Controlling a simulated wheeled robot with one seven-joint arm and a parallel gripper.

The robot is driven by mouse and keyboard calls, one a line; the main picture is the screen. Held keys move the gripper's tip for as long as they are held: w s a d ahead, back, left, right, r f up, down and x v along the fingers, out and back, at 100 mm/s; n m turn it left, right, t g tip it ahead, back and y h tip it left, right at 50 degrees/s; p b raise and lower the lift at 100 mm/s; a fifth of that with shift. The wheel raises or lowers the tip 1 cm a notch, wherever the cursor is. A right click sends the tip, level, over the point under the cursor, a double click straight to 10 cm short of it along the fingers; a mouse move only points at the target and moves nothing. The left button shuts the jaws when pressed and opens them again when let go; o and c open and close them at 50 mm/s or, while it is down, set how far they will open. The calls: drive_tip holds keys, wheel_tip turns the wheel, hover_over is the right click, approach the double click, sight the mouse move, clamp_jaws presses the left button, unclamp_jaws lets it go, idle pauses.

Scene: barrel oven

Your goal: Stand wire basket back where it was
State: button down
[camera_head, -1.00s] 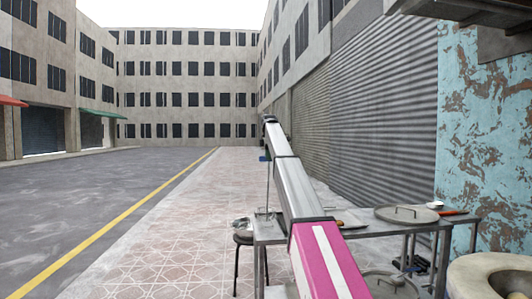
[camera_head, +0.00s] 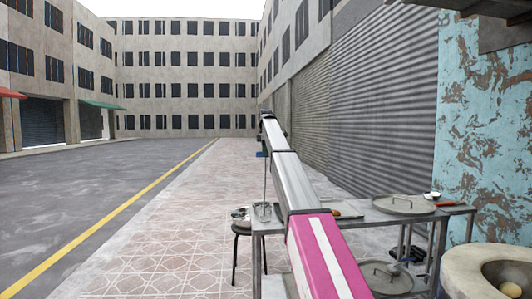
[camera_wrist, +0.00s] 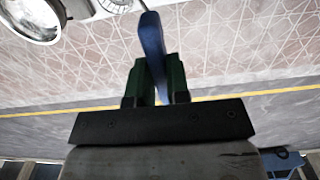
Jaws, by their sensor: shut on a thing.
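The wire basket (camera_head: 263,211) is a small wire cage at the bottom of a long thin upright rod. It shows at the left end of the metal table in the head view; whether it touches the tabletop I cannot tell. Its blue handle (camera_head: 262,154) is at the top of the rod. My gripper (camera_wrist: 158,88) has green fingers shut on the blue handle, which also shows in the wrist view (camera_wrist: 151,40). In the head view my gripper is small and partly hidden at the far end of my arm. The basket's wire end is not clear in the wrist view.
The metal table (camera_head: 370,219) carries a round lid (camera_head: 404,205) and a red-handled tool (camera_head: 450,204). A dark stool (camera_head: 237,232) with items on it stands left of the table. The oven's round mouth (camera_head: 468,258) is at lower right. Open pavement (camera_head: 170,225) lies left.

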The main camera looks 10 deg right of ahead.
drive_tip(key=shift+f, duration=0.1)
drive_tip(key=c, duration=0.7)
unclamp_jaws()
